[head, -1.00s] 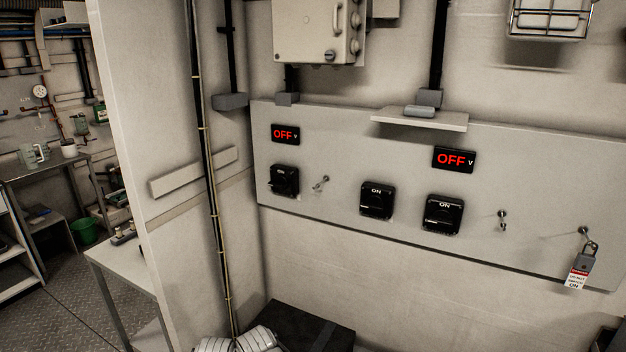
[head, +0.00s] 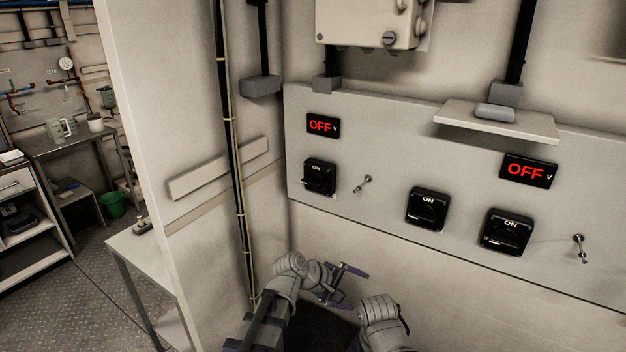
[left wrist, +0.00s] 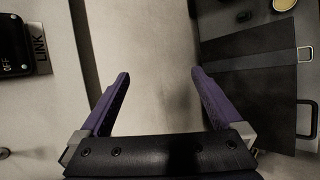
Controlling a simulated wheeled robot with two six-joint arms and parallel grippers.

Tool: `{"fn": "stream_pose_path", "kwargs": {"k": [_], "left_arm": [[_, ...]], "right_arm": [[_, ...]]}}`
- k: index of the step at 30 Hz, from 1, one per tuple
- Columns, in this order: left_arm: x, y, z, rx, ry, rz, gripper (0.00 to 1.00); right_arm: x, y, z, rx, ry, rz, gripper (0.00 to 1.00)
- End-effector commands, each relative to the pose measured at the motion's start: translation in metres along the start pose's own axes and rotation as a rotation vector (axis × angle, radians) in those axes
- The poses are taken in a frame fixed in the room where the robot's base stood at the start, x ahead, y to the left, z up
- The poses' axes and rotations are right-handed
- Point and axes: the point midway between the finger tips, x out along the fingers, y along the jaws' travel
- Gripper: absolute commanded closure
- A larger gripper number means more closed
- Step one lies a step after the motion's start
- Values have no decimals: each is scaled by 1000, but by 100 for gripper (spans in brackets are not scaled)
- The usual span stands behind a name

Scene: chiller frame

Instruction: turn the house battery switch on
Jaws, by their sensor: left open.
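Three black rotary switches with ON above their knobs are on the grey wall panel (head: 350,212): a left switch (head: 318,178), a middle switch (head: 427,208) and a right switch (head: 506,232). No name plates are readable in the head view, so I cannot tell which is the house battery switch. Two red displays, left (head: 322,125) and right (head: 528,170), read OFF. My left gripper (head: 348,285) is open and empty, below the panel and apart from it. In the left wrist view its purple fingers (left wrist: 160,82) are spread; a black switch (left wrist: 14,40) beside a LINK plate (left wrist: 40,46) shows upper left.
Metal pegs (head: 362,184) and (head: 579,247) stick out between and beside the switches. A wall with a cable run (head: 234,160) stands at left. A dark box with a strap handle (left wrist: 306,118) lies right in the left wrist view.

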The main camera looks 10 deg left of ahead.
Motion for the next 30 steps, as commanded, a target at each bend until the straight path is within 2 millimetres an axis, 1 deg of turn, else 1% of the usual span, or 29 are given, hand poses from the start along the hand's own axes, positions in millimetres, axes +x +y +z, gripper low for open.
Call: {"fn": "stream_pose_path", "kwargs": {"k": [1, 2, 3, 5, 6, 9, 12, 15, 19, 25, 30], "left_arm": [[-14, 36, -27, -189, 5, 135, 0], [-23, 54, -40, -302, -1, 214, 0], [-37, 75, -58, -446, -14, 315, 0], [-60, 101, -87, -649, -42, 456, 0], [-75, 115, -105, -773, -67, 541, 0], [-112, 138, -145, -1028, -134, 718, 0], [-140, 150, -174, -1206, -196, 841, 0], [-156, 154, -191, -1309, -240, 912, 0], [-164, 155, -199, -1359, -262, 946, 0], [-161, 158, -200, -1360, -264, 945, 0], [-152, 169, -206, -1358, -264, 943, 0]], "right_arm": [[-7, 1, 0, 0, 0, 0, 50], [-9, 1, 0, 0, 0, 0, 50], [-12, 1, 1, 0, 0, 0, 50], [-15, 2, 1, 0, 0, 0, 50], [-17, 2, 1, 0, 0, 0, 50], [-20, 2, 1, 0, 0, 0, 50], [-22, 2, 1, 0, 0, 0, 50], [-23, 2, 1, 0, 0, 0, 50], [-24, 2, 1, 0, 0, 0, 50], [-23, 2, 1, 0, 0, 0, 50], [-23, 2, 1, 0, 0, 0, 50]]}}
